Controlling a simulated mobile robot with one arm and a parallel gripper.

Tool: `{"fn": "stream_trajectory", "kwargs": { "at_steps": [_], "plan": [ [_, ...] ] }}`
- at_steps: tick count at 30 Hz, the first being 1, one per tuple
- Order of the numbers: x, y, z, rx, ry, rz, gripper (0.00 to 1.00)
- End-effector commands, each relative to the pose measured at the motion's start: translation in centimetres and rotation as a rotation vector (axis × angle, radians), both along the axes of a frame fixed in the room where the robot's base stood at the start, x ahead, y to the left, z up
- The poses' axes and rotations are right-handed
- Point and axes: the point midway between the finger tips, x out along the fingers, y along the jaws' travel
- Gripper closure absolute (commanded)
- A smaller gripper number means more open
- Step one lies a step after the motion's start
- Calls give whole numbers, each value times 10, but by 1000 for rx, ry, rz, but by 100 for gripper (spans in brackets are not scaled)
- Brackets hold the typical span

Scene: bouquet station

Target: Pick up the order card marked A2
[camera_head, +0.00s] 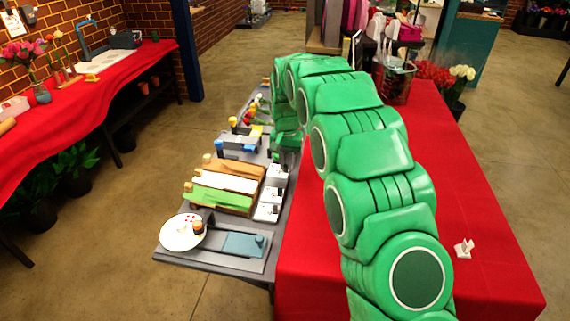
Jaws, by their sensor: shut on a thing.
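My green arm reaches from the lower right to the far end of the grey side table, then bends down there. My gripper's fingers cannot be made out; the arm's own links hide its end. Several small white card-like pieces stand along the right edge of the grey table, such as a near white piece (266,212) and a farther white piece (278,172). Their markings are too small to read, so I cannot tell which, if any, is the order card marked A2.
The grey table (174,257) holds a white round plate (178,235), a blue-grey pad (243,244) and wrapping rolls (222,196). The red-covered table (487,290) has a small white object (464,249) and a glass container (395,82). Open floor lies at left.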

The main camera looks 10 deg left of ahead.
Motion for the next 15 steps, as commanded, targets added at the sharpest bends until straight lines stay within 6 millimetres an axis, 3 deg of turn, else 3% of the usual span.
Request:
{"fn": "stream_trajectory", "kwargs": {
  "at_steps": [7, 15],
  "plan": [
    [-24, -10, 31, 1, 0, -1, 100],
    [-56, -23, 46, 0, 2, -1, 100]
  ]
}}
